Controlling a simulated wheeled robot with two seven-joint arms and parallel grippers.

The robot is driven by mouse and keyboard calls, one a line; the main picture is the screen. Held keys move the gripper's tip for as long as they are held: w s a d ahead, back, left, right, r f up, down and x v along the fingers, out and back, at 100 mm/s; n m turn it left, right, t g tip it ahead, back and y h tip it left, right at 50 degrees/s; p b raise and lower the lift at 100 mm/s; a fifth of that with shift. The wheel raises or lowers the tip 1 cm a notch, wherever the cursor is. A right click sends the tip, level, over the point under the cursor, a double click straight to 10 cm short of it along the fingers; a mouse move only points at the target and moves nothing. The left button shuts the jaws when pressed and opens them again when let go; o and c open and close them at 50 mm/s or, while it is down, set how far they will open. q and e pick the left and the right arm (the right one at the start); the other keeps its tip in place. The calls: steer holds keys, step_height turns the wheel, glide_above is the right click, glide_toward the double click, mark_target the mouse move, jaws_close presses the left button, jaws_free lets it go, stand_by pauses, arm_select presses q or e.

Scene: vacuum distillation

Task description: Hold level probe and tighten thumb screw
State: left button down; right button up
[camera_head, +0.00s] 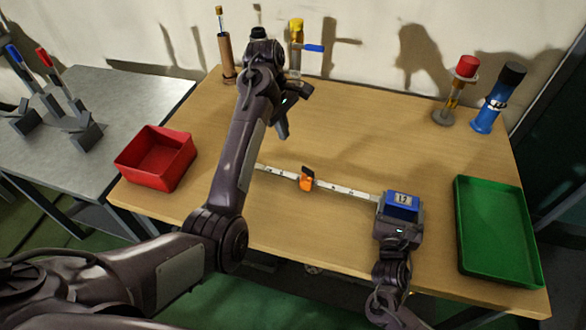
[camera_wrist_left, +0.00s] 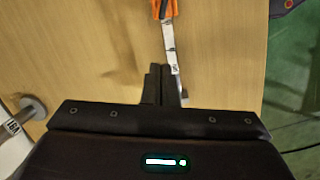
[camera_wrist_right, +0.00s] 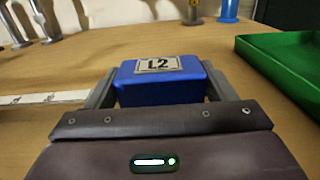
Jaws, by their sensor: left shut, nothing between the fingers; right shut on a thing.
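A blue box labelled L2 (camera_head: 402,203) sits at the right end of a white marked strip (camera_head: 345,189); these look like the level probe. My right gripper (camera_head: 399,222) is shut on the blue box, which also shows between its fingers in the right wrist view (camera_wrist_right: 160,82). An orange piece with a dark top (camera_head: 306,180), possibly the thumb screw clamp, sits along the strip. My left gripper (camera_head: 283,133) is shut and empty, above the table and back left of the orange piece. In the left wrist view its fingers (camera_wrist_left: 163,85) appear near the strip (camera_wrist_left: 170,48), with the orange piece (camera_wrist_left: 165,8) beyond.
A red bin (camera_head: 157,158) stands at the left and a green tray (camera_head: 497,232) at the right. A brown tube (camera_head: 227,58), a yellow-topped stand (camera_head: 296,45), a red-capped stand (camera_head: 458,88) and a blue cylinder (camera_head: 493,100) line the back. The tabletop's back middle is mostly clear.

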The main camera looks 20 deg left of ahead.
mark_target(301, 178)
arm_select(q)
steer(key=s+a+f+n+h, duration=0.2)
steer(key=a+f+n, duration=0.1)
steer(key=a, duration=0.1)
steer(key=x, duration=0.9)
steer(key=d, duration=0.3)
steer(key=shift+f, duration=0.35)
steer(key=shift+d, duration=0.6)
steer(key=shift+s+d, duration=0.1)
steer(key=shift+d, duration=0.65)
steer(key=shift+a, duration=0.1)
